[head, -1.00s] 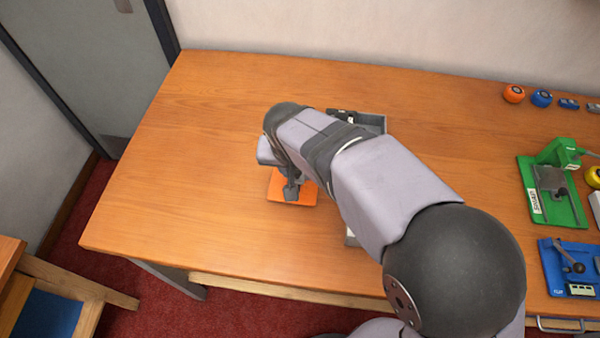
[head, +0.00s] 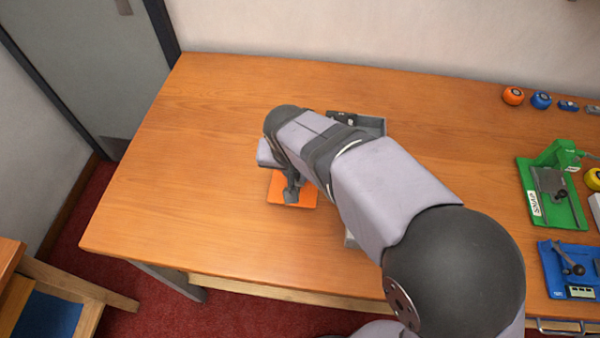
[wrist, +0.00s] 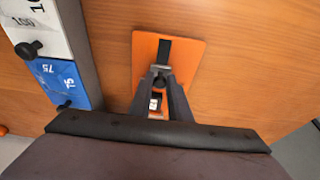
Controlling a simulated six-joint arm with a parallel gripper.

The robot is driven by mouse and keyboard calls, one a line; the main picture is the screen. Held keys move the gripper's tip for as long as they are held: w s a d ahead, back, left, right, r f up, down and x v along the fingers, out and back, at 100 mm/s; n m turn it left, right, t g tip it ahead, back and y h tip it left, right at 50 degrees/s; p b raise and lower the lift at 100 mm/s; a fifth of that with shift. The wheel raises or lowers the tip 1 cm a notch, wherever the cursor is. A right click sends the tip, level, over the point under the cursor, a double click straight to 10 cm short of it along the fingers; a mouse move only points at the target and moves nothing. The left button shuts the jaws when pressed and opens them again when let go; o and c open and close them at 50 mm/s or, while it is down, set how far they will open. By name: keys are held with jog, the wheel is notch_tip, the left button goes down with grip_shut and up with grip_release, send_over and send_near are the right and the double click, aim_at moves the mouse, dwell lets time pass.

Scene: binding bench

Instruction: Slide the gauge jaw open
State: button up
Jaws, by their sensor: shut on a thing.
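The gauge appears as an orange plate (wrist: 190,58) with a dark strip (wrist: 164,48) along its middle, flat on the wooden bench. In the head view the orange plate (head: 303,196) shows partly under my arm. My gripper (wrist: 161,72) comes down over the plate in the wrist view, its two fingers close together on a small grey piece on the strip, seemingly the gauge jaw. The fingers hide most of that piece. A small white mark shows between the fingers. In the head view my gripper (head: 291,190) is at the plate, partly hidden by my wrist.
A grey-edged holder with a white panel (wrist: 28,28) and a blue panel (wrist: 60,80), both with black knobs, lies left of the gauge in the wrist view. A green device (head: 575,208) and a blue device (head: 553,262) stand far right. The bench's left part is clear.

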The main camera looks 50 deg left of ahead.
jog(key=shift+s, duration=0.1)
jog(key=shift+s+d+b, duration=0.35)
jog(key=shift+s+d, duration=0.35)
jog(key=shift+d, duration=0.05)
jog(key=o, duration=0.5)
jog(key=shift+r, duration=0.15)
jog(key=shift+r+p, duration=2.35)
jog(key=shift+r, duration=0.55)
